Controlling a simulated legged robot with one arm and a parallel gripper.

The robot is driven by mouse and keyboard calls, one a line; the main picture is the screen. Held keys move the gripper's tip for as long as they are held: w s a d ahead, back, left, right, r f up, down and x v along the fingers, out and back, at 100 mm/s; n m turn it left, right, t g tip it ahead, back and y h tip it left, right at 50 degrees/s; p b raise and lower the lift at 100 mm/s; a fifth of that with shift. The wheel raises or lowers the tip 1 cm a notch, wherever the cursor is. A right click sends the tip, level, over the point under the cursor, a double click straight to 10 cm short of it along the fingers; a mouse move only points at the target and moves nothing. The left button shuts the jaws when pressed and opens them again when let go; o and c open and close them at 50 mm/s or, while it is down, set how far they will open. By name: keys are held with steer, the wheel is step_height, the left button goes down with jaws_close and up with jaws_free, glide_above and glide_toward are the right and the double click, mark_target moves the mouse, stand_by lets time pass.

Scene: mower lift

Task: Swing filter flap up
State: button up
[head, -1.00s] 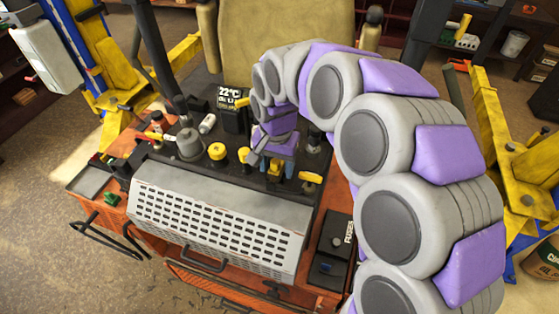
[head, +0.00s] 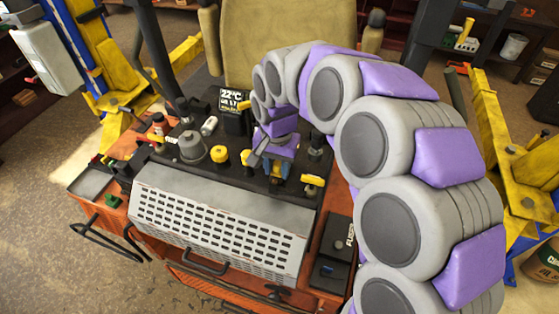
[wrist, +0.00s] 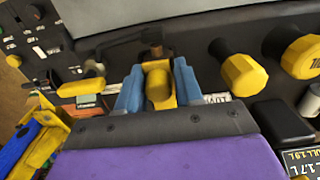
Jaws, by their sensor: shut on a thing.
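The grey perforated flap (head: 215,235) slopes down across the front of the orange mower body in the head view and appears lowered. It has a dark bar handle (head: 204,267) near its lower edge. My gripper (head: 278,170) is on the black control panel behind the flap, apart from it. In the wrist view, the blue fingers of my gripper (wrist: 158,72) are shut on a yellow lever (wrist: 158,90). The lever stands between the two fingers. Part of it is hidden by the purple palm.
Yellow knobs (head: 219,156) and a yellow switch (head: 313,180) flank my gripper on the panel (head: 245,182). A display (head: 237,99) stands behind. A black fuse box (head: 335,250) is right of the flap. Yellow lift posts stand on both sides. Floor in front left is clear.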

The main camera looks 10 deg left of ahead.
steer(key=shift+w+d+r+p, duration=0.1)
steer(key=shift+w+r+p, duration=0.35)
steer(key=shift+r, duration=0.6)
steer(key=shift+c, duration=0.4)
steer(key=shift+w+r+p, duration=0.35)
steer(key=shift+w+r, duration=0.4)
steer(key=shift+w, duration=0.35)
steer(key=shift+w+d+r+p, duration=0.1)
steer(key=shift+w+r+p, duration=0.15)
steer(key=shift+w, duration=0.3)
steer(key=shift+w+d+r+p, duration=0.1)
steer(key=shift+w+r, duration=0.1)
steer(key=shift+w, duration=0.35)
steer(key=shift+w+f, duration=0.15)
steer(key=shift+w, duration=1.1)
steer(key=o, duration=0.8)
steer(key=shift+a, duration=0.1)
steer(key=shift+r+p, duration=0.2)
steer(key=shift+p, duration=0.1)
step_height(320, 180, up, 7)
steer(key=p, duration=0.1)
steer(key=shift+f+p, duration=0.15)
steer(key=shift+p, duration=0.25)
